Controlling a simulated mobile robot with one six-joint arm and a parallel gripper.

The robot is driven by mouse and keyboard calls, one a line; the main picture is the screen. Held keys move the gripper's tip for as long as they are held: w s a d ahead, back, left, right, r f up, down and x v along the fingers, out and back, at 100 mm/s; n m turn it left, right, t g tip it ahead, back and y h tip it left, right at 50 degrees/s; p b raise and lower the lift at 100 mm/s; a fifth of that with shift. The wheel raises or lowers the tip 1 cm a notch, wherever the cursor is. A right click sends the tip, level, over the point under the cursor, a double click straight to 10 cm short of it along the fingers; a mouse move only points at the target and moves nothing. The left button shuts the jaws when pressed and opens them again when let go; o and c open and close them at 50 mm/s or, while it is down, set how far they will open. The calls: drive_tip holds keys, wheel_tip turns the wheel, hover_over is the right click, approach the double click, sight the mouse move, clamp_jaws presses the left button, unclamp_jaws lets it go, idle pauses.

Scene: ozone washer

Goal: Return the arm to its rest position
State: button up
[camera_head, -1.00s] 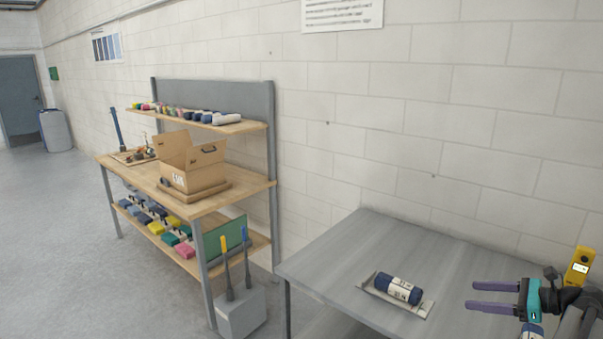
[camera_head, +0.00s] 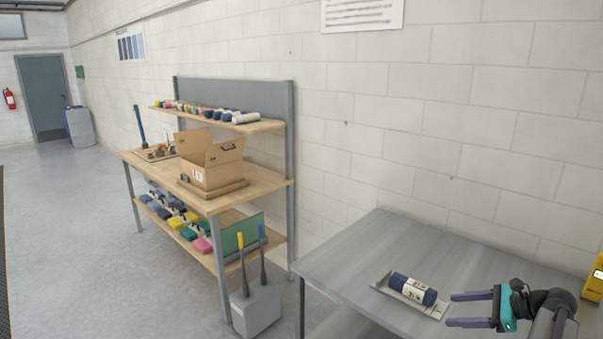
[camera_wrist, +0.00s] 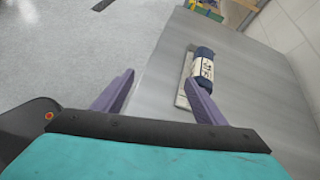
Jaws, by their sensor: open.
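My gripper (camera_head: 470,310) is at the lower right of the head view, with its two purple fingers apart and nothing between them. It is over the right part of the grey table (camera_head: 345,250), right of a dark blue roll with a white label (camera_head: 412,289). The roll lies on a flat light tray (camera_head: 437,310) on the table, apart from the fingers. In the wrist view the open fingers (camera_wrist: 155,95) point along the table, and the roll (camera_wrist: 203,66) shows beyond the right finger.
A wooden workbench (camera_head: 145,163) with an open cardboard box (camera_head: 210,176) and shelves of coloured items stands left of the table. A grey bin (camera_head: 255,312) with two long-handled tools stands between them. A yellow device (camera_head: 598,278) is at the right edge. Open floor lies to the left.

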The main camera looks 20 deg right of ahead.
drive_tip(key=w+a+f+n+g+h, duration=0.1)
drive_tip(key=w+a+f+n+g, duration=0.3)
drive_tip(key=a+f, duration=0.6)
drive_tip(key=w+a+f+n+g, duration=0.2)
drive_tip(key=w+a+f+n, duration=0.4)
drive_tip(key=a, duration=0.7)
drive_tip(key=s+a+f+n+g+h, duration=0.1)
drive_tip(key=s+a+f+n+h, duration=0.15)
drive_tip(key=a+n, duration=0.4)
drive_tip(key=s+a+f+n+g+h, duration=0.1)
drive_tip(key=s+a+f+n+h, duration=0.1)
drive_tip(key=a+f+n, duration=0.45)
drive_tip(key=s+a+f+n+g+h, duration=0.15)
drive_tip(key=a+n, duration=0.25)
drive_tip(key=a, duration=0.5)
drive_tip(key=s+f+g+b, duration=0.5)
drive_tip(key=s+f+b, duration=0.5)
drive_tip(key=s+f, duration=1.6)
drive_tip(key=shift+s+f, duration=0.15)
drive_tip(key=shift+f, duration=0.45)
